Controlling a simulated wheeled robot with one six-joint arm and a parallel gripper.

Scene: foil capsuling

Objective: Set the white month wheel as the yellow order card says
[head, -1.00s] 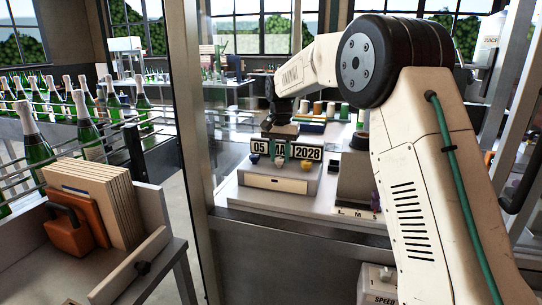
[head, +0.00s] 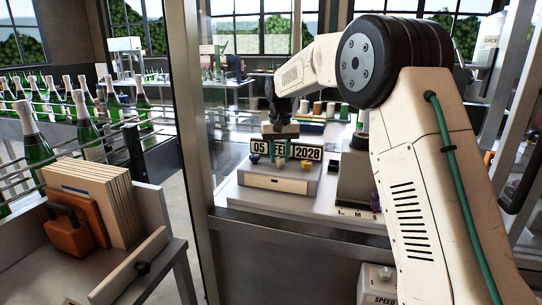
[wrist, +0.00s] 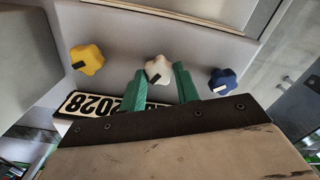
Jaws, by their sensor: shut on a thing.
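The white month wheel (wrist: 156,69) is a lobed knob with a dark mark, between the yellow wheel (wrist: 87,60) and the blue wheel (wrist: 222,80) in the wrist view. My gripper (wrist: 160,70) is shut on the white wheel, with one green finger on each side of it. In the head view my gripper (head: 279,151) stands in front of the date display (head: 313,153). The display reads 05, then FE with the rest of the month hidden by a finger, then 2028. I cannot make out a yellow order card in either view.
The wheels sit on the front of a pale machine (head: 275,184) on a bench. A grey block (head: 354,178) stands close on its right.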

